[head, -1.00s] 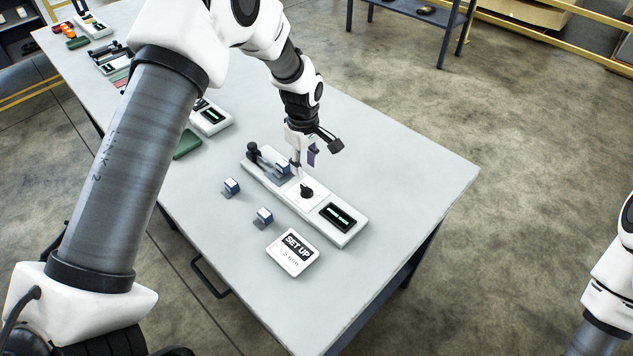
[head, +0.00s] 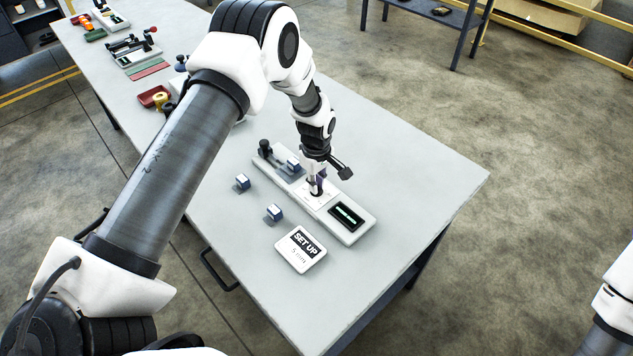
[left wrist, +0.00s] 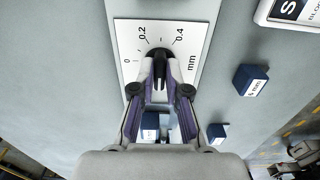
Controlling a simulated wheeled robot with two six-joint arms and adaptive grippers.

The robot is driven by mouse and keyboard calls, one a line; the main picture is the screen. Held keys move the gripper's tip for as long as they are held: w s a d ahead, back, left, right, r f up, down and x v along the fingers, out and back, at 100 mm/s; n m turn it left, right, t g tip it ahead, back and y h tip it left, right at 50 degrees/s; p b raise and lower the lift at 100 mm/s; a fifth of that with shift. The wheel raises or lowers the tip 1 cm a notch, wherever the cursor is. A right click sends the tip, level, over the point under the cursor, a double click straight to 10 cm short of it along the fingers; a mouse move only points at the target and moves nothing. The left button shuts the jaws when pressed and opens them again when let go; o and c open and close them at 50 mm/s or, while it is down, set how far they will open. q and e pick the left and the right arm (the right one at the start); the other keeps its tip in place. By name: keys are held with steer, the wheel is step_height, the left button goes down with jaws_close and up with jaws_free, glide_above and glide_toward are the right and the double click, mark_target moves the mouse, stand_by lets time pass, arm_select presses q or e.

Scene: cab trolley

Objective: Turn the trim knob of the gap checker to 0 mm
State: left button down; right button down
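The gap checker (head: 352,229) is a long white device lying on the table in the head view. It has a black clamp at its far left end, a blue block and a lit dark display. Its black trim knob (left wrist: 158,62) sits on a white dial plate (left wrist: 124,35) marked 0, 0.2, 0.4 and mm. The knob's ridge points roughly up in the left wrist view; its exact reading is unclear. My left gripper (head: 316,190), also in the left wrist view (left wrist: 160,85), has its fingers either side of the knob. Whether they touch it is unclear.
Two loose blue-and-white blocks (head: 242,181) (head: 274,212) stand left of the checker. A SET UP card (head: 301,249) reading 5 mm lies in front. A red tray (head: 153,96) and other tools are farther back. The table's right side is clear.

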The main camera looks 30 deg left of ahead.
arm_select(q)
steer(key=shift+f+m, duration=0.1)
steer(key=shift+m, duration=0.4)
steer(key=m+b, duration=0.1)
steer(key=m, duration=0.1)
steer(key=shift+m+b, duration=0.3)
steer(key=shift+b, duration=0.05)
steer(key=m+b, duration=0.1)
steer(key=m, duration=0.3)
steer(key=shift+m, duration=0.3)
steer(key=m+b, duration=0.1)
steer(key=m, duration=0.3)
steer(key=shift+m, duration=0.3)
steer(key=m+b, duration=0.1)
steer(key=m, duration=0.4)
steer(key=c, duration=1.2)
jaws_free()
